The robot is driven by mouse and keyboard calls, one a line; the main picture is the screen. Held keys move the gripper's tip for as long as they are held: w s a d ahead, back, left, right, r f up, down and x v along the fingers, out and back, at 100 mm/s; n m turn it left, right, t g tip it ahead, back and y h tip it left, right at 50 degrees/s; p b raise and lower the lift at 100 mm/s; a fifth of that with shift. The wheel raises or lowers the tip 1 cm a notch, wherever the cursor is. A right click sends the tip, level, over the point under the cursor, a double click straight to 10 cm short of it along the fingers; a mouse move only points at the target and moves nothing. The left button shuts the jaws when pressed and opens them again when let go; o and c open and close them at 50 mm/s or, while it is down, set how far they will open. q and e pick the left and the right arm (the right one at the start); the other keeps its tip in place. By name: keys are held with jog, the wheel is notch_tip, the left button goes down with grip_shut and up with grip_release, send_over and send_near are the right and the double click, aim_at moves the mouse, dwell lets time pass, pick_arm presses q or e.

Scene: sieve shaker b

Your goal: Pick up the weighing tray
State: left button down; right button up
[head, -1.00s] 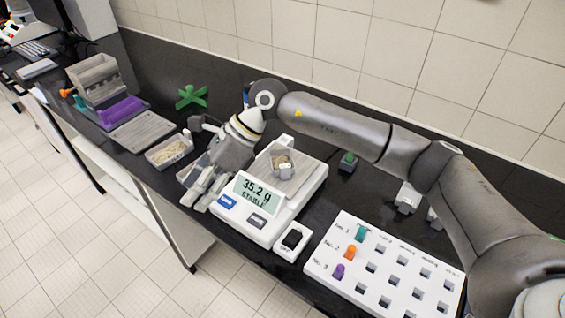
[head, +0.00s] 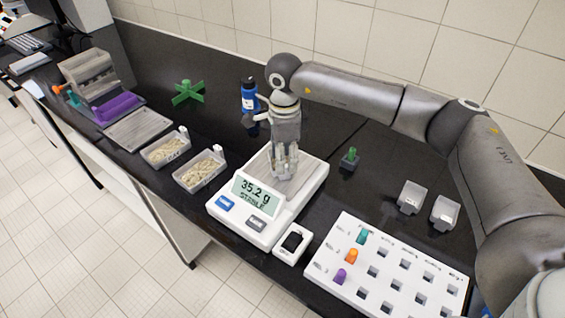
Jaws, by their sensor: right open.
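The weighing tray is hidden behind my right gripper in the head view. The white scale (head: 233,213) has a grey pan (head: 306,170), and its display reads 35.2 g, STABLE. My right gripper (head: 284,172) points down over the middle of the pan, with its fingers open around the spot where the tray stood. I cannot tell whether the fingers touch the tray. My left gripper is out of view.
Two trays of pale grains (head: 165,151) (head: 200,172) stand left of the scale. A blue bottle (head: 249,95) and green cross (head: 188,93) stand behind.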

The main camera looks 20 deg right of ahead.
aim_at(284, 178)
notch_tip(284, 178, down, 3)
jog(key=shift+s+f+p, duration=0.15)
jog(key=shift+p, duration=0.85)
jog(key=shift+f, duration=0.5)
jog(key=c, duration=0.9)
